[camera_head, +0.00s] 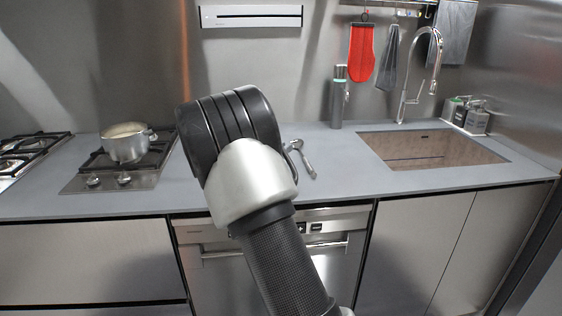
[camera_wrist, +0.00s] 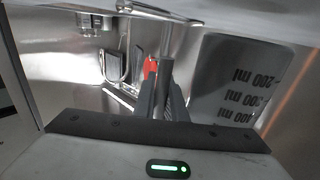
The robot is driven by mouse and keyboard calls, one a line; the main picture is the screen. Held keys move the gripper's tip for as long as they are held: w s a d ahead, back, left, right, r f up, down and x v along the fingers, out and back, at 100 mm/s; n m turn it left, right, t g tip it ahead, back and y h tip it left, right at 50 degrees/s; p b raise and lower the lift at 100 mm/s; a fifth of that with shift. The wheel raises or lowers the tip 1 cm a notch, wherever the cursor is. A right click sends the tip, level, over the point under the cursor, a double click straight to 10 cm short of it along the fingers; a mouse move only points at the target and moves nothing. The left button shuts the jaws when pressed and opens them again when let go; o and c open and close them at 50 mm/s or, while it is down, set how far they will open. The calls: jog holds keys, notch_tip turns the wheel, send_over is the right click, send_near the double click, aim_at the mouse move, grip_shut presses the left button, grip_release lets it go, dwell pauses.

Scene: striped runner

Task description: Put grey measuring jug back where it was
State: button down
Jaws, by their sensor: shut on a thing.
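The grey measuring jug (camera_wrist: 238,80) fills the right of the wrist view, its dark ml markings appearing upside down. My gripper (camera_wrist: 162,98) shows in the middle of the wrist view, its two dark fingers close together on a narrow upright grey part beside the jug's body, which looks like its handle.
A pot (camera_head: 125,143) stands on the hob at left. The sink (camera_head: 430,150) is at right. Free counter lies before the sink.

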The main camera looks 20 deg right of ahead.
jog(key=shift+f, duration=1.25)
jog(key=shift+f+b, duration=0.2)
jog(key=shift+b, duration=0.1)
jog(key=c, duration=1.8)
grip_release()
